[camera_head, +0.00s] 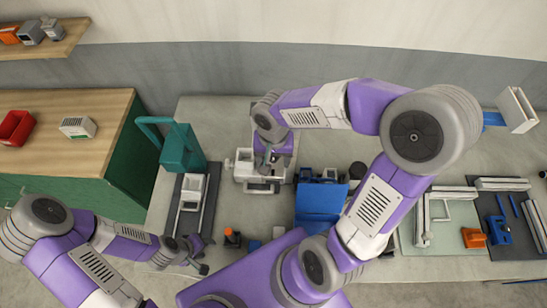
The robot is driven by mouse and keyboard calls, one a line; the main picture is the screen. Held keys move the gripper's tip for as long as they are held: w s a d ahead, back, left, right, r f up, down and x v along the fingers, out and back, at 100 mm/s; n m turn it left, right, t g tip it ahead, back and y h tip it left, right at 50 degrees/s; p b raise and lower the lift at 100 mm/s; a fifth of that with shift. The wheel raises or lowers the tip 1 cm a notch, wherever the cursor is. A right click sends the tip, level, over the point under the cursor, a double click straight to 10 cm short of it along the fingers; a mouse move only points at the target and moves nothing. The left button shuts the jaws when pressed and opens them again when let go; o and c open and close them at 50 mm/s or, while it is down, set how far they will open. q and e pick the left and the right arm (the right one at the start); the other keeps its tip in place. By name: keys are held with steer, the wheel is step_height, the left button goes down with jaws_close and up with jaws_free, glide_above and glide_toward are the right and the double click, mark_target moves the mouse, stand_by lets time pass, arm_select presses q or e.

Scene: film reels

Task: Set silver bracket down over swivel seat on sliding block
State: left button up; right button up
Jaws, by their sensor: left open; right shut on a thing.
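My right gripper (268,163) reaches down over a pale grey metal fixture (243,172) at the middle of the bench. It is shut on a small greyish piece, apparently the silver bracket, mostly hidden by the gripper and wrist. The fixture has a knob on its left side and a handle at its front. The swivel seat and sliding block cannot be made out under my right gripper, and I cannot tell whether the held piece touches the fixture. My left gripper (201,267) is open and empty at the bench's front left, well away from the fixture.
A teal press-like device (181,150) and a dark mat (205,212) with a pale frame stand left of the fixture. A blue bin (318,203) is close on its right. An orange-topped item (232,237) stands near the front. Pale rails (502,184) lie at the right.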

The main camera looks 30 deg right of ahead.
arm_select(q)
steer(key=shift+s+f, duration=0.15)
steer(key=shift+f, duration=0.35)
arm_select(e)
steer(key=shift+s+f, duration=0.15)
steer(key=shift+f, duration=0.25)
arm_select(q)
steer(key=shift+b, duration=0.3)
arm_select(e)
steer(key=o, duration=1.3)
arm_select(q)
steer(key=shift+r+p, duration=0.45)
steer(key=shift+p, duration=0.2)
arm_select(e)
steer(key=shift+r, duration=0.75)
arm_select(q)
steer(key=r+p, duration=0.4)
steer(key=r, duration=0.1)
steer(key=shift+d+p, duration=0.25)
steer(key=shift+p, duration=0.15)
arm_select(e)
step_height(320, 180, up, 6)
steer(key=shift+s+r, duration=0.1)
steer(key=shift+r, duration=0.35)
